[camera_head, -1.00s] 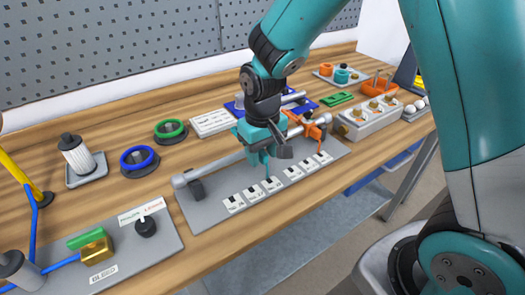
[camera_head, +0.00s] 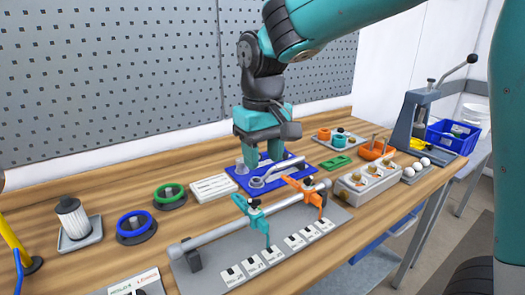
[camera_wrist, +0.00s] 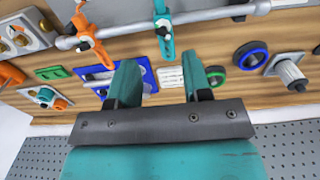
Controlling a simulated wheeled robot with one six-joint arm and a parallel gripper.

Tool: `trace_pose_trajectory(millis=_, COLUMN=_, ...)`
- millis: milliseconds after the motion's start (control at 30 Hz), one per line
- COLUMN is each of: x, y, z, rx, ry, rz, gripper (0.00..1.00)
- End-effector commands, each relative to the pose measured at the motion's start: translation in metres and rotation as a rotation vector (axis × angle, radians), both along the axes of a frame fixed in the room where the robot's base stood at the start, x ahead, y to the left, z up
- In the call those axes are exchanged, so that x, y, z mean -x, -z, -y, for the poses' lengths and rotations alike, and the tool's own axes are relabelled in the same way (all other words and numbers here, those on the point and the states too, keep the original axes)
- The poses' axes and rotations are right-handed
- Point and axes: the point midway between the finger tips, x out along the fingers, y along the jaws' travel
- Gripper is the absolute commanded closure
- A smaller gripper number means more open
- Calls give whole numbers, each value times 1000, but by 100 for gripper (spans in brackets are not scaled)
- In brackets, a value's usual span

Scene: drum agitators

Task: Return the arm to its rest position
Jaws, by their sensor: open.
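My gripper (camera_head: 262,158) is open and empty in the head view. It hangs pointing down in front of or over the blue tray (camera_head: 240,178) near the back of the bench; the exact height is hard to tell. In the wrist view my gripper (camera_wrist: 160,80) shows two teal fingers spread apart with nothing between them. A teal agitator (camera_head: 256,222) and an orange agitator (camera_head: 309,192) hang on the grey shaft (camera_head: 222,231), apart from my gripper. They also show in the wrist view, teal (camera_wrist: 163,30) and orange (camera_wrist: 88,36).
The pegboard (camera_head: 110,75) stands close behind the bench. A green ring (camera_head: 170,194), a blue ring (camera_head: 134,224) and a white filter (camera_head: 73,217) sit at left. The press (camera_head: 420,115) and blue bin (camera_head: 452,135) are at the right end. Air above the bench front is clear.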

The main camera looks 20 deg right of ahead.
Motion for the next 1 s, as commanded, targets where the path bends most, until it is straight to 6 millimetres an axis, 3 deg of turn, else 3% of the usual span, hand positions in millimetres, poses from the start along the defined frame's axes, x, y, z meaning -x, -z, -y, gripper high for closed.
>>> trace_pose_trajectory(millis=533, x=0, y=-5, z=0, rx=0, ry=0, rz=1, gripper=55)
trace_pose_trajectory(millis=633, x=10, y=-5, z=-2, rx=-14, ry=-26, rz=6, gripper=55)
trace_pose_trajectory(millis=767, x=55, y=-1, z=-13, rx=-86, ry=-147, rz=27, gripper=55)
trace_pose_trajectory(millis=900, x=124, y=9, z=-31, rx=-209, ry=-307, rz=57, gripper=55)
trace_pose_trajectory(millis=1000, x=164, y=16, z=-42, rx=-288, ry=-391, rz=72, gripper=55)
